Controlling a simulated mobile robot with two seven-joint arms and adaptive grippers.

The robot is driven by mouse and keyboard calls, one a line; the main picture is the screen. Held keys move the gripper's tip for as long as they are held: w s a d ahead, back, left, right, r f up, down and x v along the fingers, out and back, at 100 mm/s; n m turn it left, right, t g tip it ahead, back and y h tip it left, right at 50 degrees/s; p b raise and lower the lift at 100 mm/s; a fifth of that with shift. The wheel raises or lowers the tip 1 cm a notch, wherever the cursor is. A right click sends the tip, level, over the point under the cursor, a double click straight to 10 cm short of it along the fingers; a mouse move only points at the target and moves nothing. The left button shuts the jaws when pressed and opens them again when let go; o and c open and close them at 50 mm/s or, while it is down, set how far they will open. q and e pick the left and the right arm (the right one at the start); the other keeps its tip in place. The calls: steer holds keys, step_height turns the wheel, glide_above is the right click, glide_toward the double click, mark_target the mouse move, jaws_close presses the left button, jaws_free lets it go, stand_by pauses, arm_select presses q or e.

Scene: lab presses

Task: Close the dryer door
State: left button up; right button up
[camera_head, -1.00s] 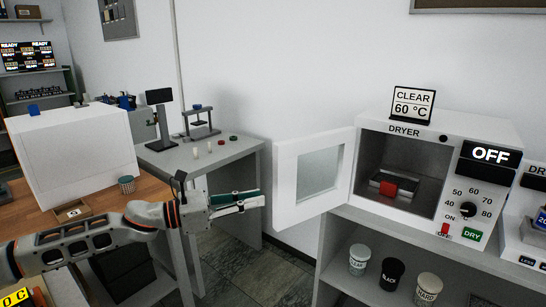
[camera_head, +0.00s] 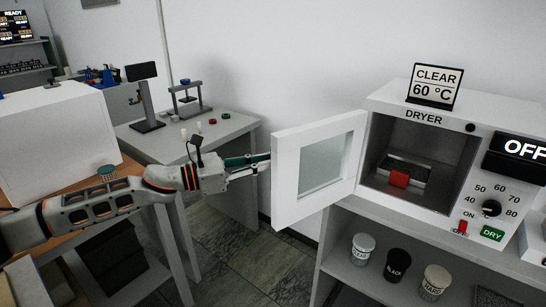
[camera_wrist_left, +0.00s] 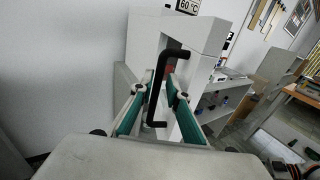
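The white dryer (camera_head: 480,165) stands on a grey bench at the right, with "DRYER" on its front. Its door (camera_head: 287,180), with a glass pane, stands open, swung out to the left. My left gripper (camera_head: 262,163) is at the door's free left edge, fingers pointing at it. In the left wrist view, the black door handle (camera_wrist_left: 157,90) stands upright between or just beyond the two green-padded fingers, which are apart. I cannot tell whether they touch it. A dark item with a red block (camera_head: 399,178) sits in the dryer chamber. My right gripper is not in view.
A "CLEAR 60 °C" sign (camera_head: 433,86) stands on the dryer. Several lidded cups, such as the black one (camera_head: 397,266), stand on the shelf below. A grey table (camera_head: 232,125) with a small press is behind my left arm. Floor shows below the door.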

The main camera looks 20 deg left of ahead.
arm_select(q)
steer(key=shift+x, duration=1.4)
jaws_close()
steer(key=shift+s+d, duration=0.1)
steer(key=shift+d, duration=0.05)
